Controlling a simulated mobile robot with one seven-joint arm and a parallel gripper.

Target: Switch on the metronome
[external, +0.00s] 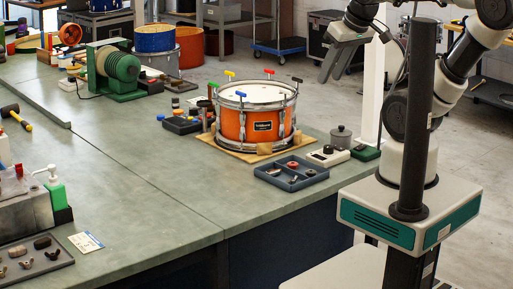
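A small pale box with a dark round knob (328,150) sits at the bench's right edge, in front of the lidded grey pot. It looks like the metronome, but it is too small to read any switch or light. A flat dark green box (365,152) lies right beside it. My gripper (335,72) hangs in the upper part of the view, well above and apart from the bench things. Its two grey fingers appear spread with a gap and nothing between them.
An orange snare drum (263,118) stands on a wooden board (218,144) left of the pale box. A blue-grey divided tray (291,178) with small parts lies in front. A grey lidded pot (341,136) stands behind the box. The bench's middle (150,160) is clear.

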